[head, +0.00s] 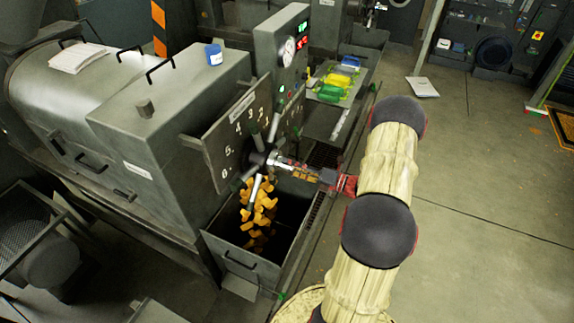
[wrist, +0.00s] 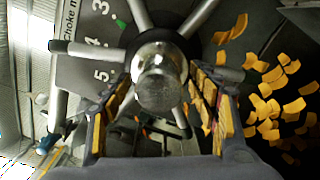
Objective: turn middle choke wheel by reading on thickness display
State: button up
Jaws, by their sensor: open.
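The choke wheel (head: 257,158) has a dark hub and several grey spokes, and stands in front of a numbered dial plate (head: 222,150). In the wrist view its shiny hub (wrist: 160,75) fills the upper middle, with spokes fanning out around it. My gripper (head: 283,162) is at the wheel. In the wrist view its open fingers (wrist: 163,100) stand to the left and right of the hub; I cannot tell whether they touch it. A panel above the wheel carries small lit displays (head: 303,31), with red and green digits too small to read.
Orange pieces (head: 262,207) fall below the wheel into an open bin (head: 229,251). Yellow and green items (head: 335,84) lie behind the wheel. Open floor is at right.

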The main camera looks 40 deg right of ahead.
jog(key=v, duration=1)
dwell(0.3)
